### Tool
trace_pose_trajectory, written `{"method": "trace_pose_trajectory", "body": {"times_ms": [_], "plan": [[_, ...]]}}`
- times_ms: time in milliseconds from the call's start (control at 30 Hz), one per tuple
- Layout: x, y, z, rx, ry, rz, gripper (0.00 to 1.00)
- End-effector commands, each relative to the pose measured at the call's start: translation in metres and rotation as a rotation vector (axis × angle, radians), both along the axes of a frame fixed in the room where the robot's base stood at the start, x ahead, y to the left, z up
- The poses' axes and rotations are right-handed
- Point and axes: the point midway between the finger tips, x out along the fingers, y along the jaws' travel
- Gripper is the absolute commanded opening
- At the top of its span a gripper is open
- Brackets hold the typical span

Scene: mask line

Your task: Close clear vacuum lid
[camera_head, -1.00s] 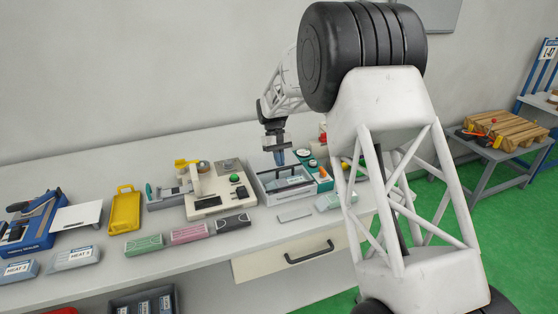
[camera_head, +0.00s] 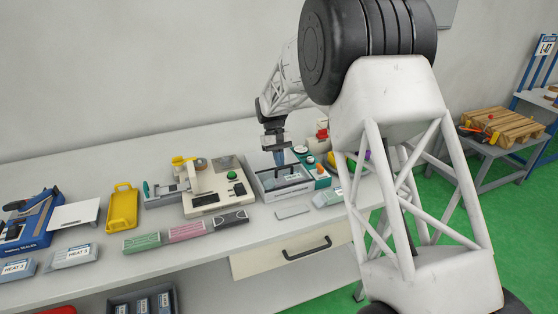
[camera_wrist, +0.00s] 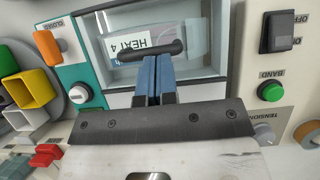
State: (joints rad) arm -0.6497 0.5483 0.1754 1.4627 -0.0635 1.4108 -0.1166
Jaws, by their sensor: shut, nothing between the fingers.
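The vacuum box (camera_head: 284,194) stands on the bench, right of the cream machine. In the wrist view its clear lid (camera_wrist: 203,48) has a dark bar handle (camera_wrist: 122,54), and a pouch marked HEAT 4 (camera_wrist: 140,40) shows through the pane. My gripper (camera_head: 281,161) points down over the box. In the wrist view its blue fingers (camera_wrist: 153,58) are shut together, holding nothing, with their tips at the handle. They overlap the bar, but I cannot tell whether they touch it. The lid's exact tilt is also unclear.
The cream banding machine (camera_head: 215,200) stands close on the left of the box. A teal panel (camera_wrist: 85,75) with an orange knob flanks its other side. Pouches (camera_head: 190,231) lie along the front edge. A yellow tray (camera_head: 122,207) is farther left.

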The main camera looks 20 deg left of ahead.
Motion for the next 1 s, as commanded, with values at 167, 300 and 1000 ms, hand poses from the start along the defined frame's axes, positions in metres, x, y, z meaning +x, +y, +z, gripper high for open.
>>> {"method": "trace_pose_trajectory", "body": {"times_ms": [167, 300, 1000], "plan": [[0.003, 0.003, -0.004, -0.003, 0.003, 0.0, 0.0], [0.009, 0.009, -0.007, -0.003, 0.004, 0.0, 0.0], [0.051, 0.052, 0.058, 0.0, 0.0, 0.0, 0.0]]}}
